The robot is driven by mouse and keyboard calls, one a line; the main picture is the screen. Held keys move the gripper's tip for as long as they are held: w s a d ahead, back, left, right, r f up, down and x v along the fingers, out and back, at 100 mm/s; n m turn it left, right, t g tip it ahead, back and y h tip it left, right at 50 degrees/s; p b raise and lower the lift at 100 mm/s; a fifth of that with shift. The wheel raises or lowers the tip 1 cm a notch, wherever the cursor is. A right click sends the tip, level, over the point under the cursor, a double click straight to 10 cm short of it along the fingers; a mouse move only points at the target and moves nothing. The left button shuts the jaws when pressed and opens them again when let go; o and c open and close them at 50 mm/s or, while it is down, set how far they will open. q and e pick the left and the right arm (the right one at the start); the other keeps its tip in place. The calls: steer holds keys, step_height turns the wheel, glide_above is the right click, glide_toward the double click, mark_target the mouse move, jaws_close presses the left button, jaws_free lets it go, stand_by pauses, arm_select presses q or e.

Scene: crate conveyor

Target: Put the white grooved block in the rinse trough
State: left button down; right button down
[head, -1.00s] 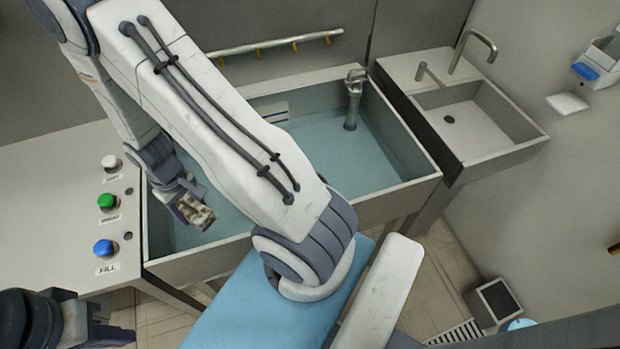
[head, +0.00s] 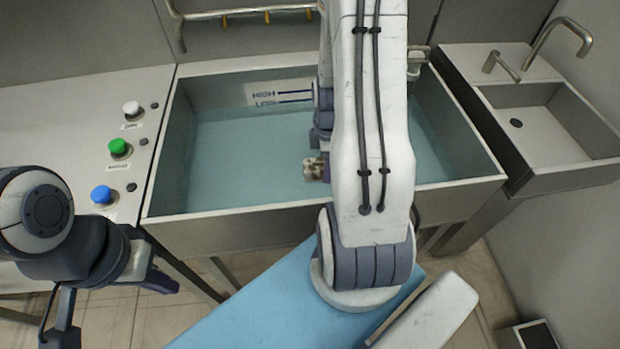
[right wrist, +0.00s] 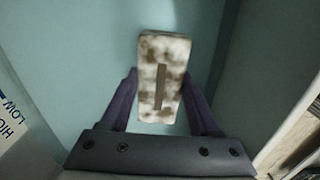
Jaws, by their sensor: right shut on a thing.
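The white grooved block (head: 314,168), mottled with brown stains, is held in my right gripper. In the right wrist view the block (right wrist: 160,85) stands out between the purple fingers of my right gripper (right wrist: 160,100), its dark groove facing the camera. The rinse trough (head: 240,224) is a wide steel basin with blue-green water. The block appears over the water near the trough's front side; its height above the water is hard to judge. My right arm hides part of the gripper and trough. My left gripper (head: 158,280) is low at the left, its jaws unclear.
A counter (head: 50,120) with white, green and blue buttons (head: 102,195) adjoins the trough's left. A smaller sink (head: 540,125) with a tap stands at the right. A rail (head: 240,13) runs along the back wall. High and low level marks (head: 280,94) are on the trough's back wall.

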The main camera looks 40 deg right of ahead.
steer(key=shift+s+d+f+n, duration=0.3)
steer(key=shift+s+d+f, duration=0.05)
steer(key=shift+d+f, duration=0.05)
steer(key=shift+w+d+f, duration=0.1)
steer(key=shift+w+d, duration=0.05)
steer(key=w+f, duration=0.2)
steer(key=w, duration=0.1)
steer(key=w+d+f, duration=0.1)
steer(key=w+f, duration=0.1)
steer(key=w, duration=0.2)
steer(key=w+d+f, duration=0.1)
steer(key=w+f, duration=0.1)
steer(key=w, duration=0.2)
steer(key=shift+d+f+p, duration=0.15)
steer(key=shift+f+p, duration=0.2)
step_height(320, 180, down, 4)
steer(key=shift+r, duration=0.1)
steer(key=shift+f, duration=0.25)
steer(key=shift+c, duration=0.6)
jaws_free()
